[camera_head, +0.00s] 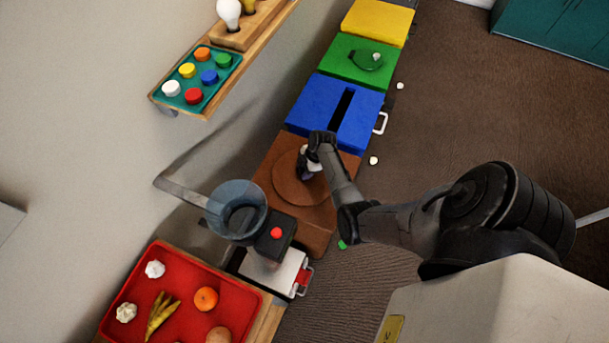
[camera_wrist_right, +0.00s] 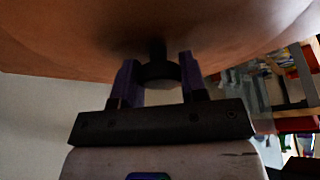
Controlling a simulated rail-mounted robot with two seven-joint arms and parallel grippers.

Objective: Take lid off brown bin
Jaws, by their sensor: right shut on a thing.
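The brown bin (camera_head: 315,230) stands in the row of bins, below the blue one. Its round brown lid (camera_head: 287,182) is over the bin's top; whether it touches the bin is hard to tell. My right gripper (camera_head: 306,175) reaches the lid's middle from the right. In the right wrist view, its two fingers (camera_wrist_right: 157,80) are shut on the lid's dark knob (camera_wrist_right: 158,70), with the brown underside-like curve of the lid (camera_wrist_right: 60,45) filling the top of the picture. My left gripper is not in view.
A blue bin (camera_head: 367,107), a green bin (camera_head: 345,58) and a yellow bin (camera_head: 378,20) continue the row. A clear bowl-like vessel (camera_head: 215,208) on a black base with a red button and a red tray of food (camera_head: 240,290) stand close by.

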